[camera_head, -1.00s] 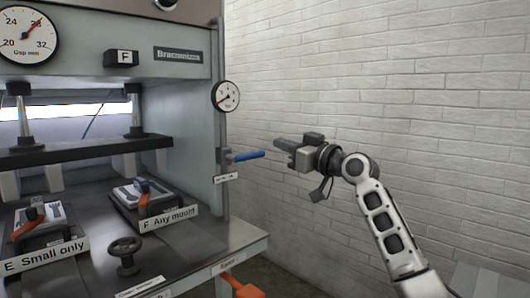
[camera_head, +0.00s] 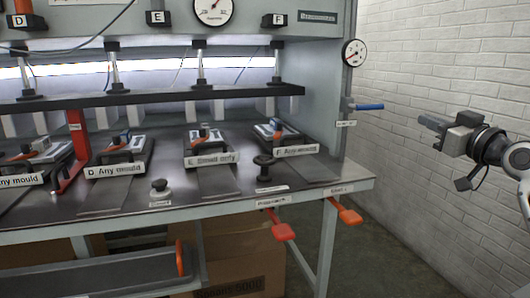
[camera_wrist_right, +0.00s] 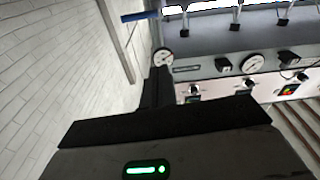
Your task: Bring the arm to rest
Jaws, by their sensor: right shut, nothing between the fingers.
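My right gripper (camera_head: 432,124) is at the right of the head view, in front of the white brick wall. It is shut and empty, with its fingers pointing left toward the press. It is apart from the blue lever (camera_head: 369,107) on the press's right post, with a clear gap between them. In the right wrist view the shut fingers (camera_wrist_right: 157,88) show dark at the middle, and the blue lever (camera_wrist_right: 140,16) shows at the top. My left gripper is not in view.
The press table (camera_head: 350,183) carries several mould stations, including E (camera_head: 210,158) and F (camera_head: 297,150). Red (camera_head: 283,231) and orange (camera_head: 347,215) handles stick out below the front edge. The floor between table and wall looks free.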

